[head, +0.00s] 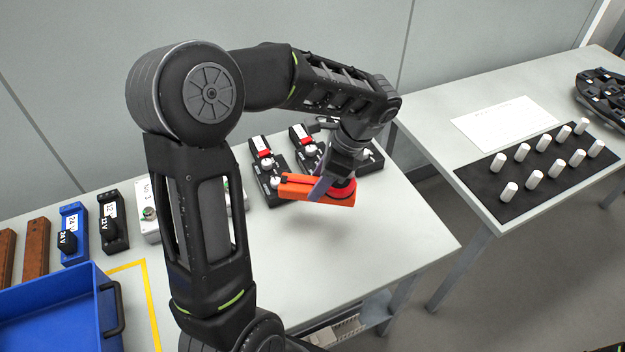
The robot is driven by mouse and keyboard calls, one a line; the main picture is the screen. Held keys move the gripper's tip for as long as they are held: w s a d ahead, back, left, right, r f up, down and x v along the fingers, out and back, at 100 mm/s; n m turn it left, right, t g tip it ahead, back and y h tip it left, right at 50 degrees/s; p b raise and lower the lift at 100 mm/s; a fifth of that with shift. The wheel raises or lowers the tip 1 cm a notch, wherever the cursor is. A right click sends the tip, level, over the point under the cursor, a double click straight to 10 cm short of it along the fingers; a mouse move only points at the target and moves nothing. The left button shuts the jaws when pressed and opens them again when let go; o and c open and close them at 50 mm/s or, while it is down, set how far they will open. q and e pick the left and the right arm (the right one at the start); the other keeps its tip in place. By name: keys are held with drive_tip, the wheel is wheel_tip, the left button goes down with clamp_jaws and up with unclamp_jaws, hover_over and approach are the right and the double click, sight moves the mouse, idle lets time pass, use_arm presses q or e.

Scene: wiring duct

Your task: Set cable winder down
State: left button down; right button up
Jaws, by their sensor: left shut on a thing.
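My left gripper (326,186) is shut on an orange-red object, which looks like the cable winder (300,190). It holds the winder over the right part of the light table (392,232), with the winder's long side running left to right. I cannot tell whether the winder touches the table or hangs just above it. The gripper's fingers and wrist hide part of the winder. My right gripper does not show.
Black devices with red switches (265,168) stand right behind the winder. A blue bin (60,310) stands front left beside yellow tape (150,310). A second table at right bears a black mat (480,182) with white pegs. The table's front right is clear.

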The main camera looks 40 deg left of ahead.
use_arm(q)
drive_tip(key=w+d+f, duration=0.1)
drive_tip(key=w+d, duration=0.2)
drive_tip(key=d, duration=0.4)
drive_tip(key=w+d+f+n, duration=0.1)
drive_tip(key=w+d+f, duration=0.1)
drive_tip(key=d, duration=0.4)
drive_tip(key=shift+w+d+g, duration=0.3)
drive_tip(key=shift+w+d, duration=0.05)
drive_tip(key=shift+w, duration=0.25)
